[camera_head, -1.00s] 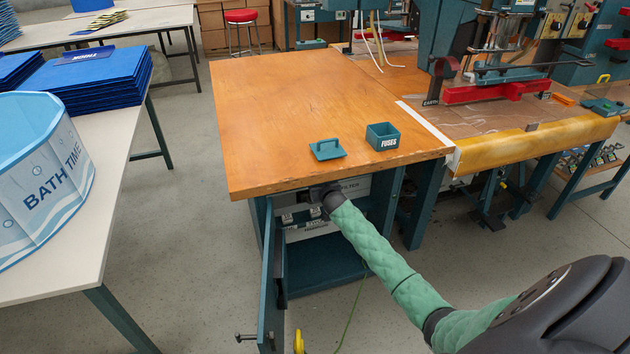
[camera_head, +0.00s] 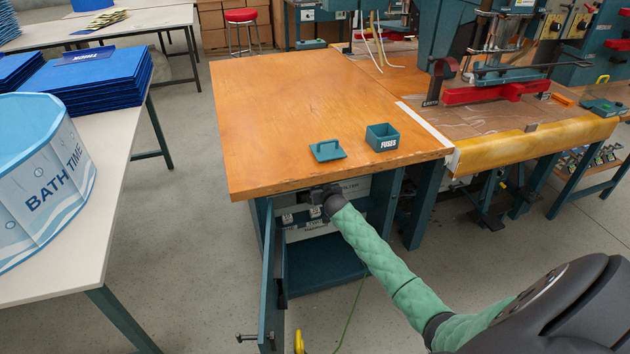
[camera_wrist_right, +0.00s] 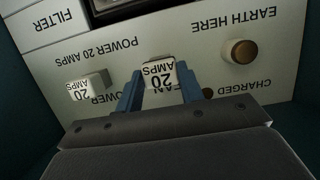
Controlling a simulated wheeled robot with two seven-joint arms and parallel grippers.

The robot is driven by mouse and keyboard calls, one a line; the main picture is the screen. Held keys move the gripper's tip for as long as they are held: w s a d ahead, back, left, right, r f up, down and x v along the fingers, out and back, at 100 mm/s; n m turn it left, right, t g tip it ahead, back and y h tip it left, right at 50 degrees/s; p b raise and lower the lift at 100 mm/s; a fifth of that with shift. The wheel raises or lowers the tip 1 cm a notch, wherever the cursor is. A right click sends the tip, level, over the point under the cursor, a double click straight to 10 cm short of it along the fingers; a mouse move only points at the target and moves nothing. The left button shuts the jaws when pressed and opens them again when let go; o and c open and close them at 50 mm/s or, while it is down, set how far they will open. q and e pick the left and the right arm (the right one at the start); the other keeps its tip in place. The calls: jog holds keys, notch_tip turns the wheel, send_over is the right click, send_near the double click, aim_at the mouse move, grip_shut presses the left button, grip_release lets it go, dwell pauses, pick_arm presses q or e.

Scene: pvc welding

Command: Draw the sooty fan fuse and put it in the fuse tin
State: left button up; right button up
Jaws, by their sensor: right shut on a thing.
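The fan fuse (camera_wrist_right: 158,73) is a pale block marked "20 AMPS" in the right wrist view, where lettering appears upside down. My right gripper (camera_wrist_right: 160,88) has its blue fingers on either side of it and is shut on it, close to the panel. In the head view my right gripper (camera_head: 322,194) reaches into the cabinet under the bench. The open fuse tin (camera_head: 382,137), teal and marked "FUSES", stands on the bench top. My left gripper is out of view.
The tin's lid (camera_head: 327,150) lies left of the tin. A second fuse (camera_wrist_right: 90,87) and a brass earth knob (camera_wrist_right: 241,51) flank the held fuse on the panel. The cabinet door (camera_head: 270,285) hangs open at left. The wooden bench top (camera_head: 300,95) is otherwise mostly clear.

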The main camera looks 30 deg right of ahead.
jog(key=shift+s+a, duration=0.1)
jog(key=shift+s, duration=0.15)
jog(key=shift+s+a+p, duration=0.15)
jog(key=shift+s+p, duration=0.45)
jog(key=shift+s, duration=0.15)
jog(key=shift+s+a+p, duration=0.15)
jog(key=shift+s+p, duration=0.45)
jog(key=shift+s, duration=0.1)
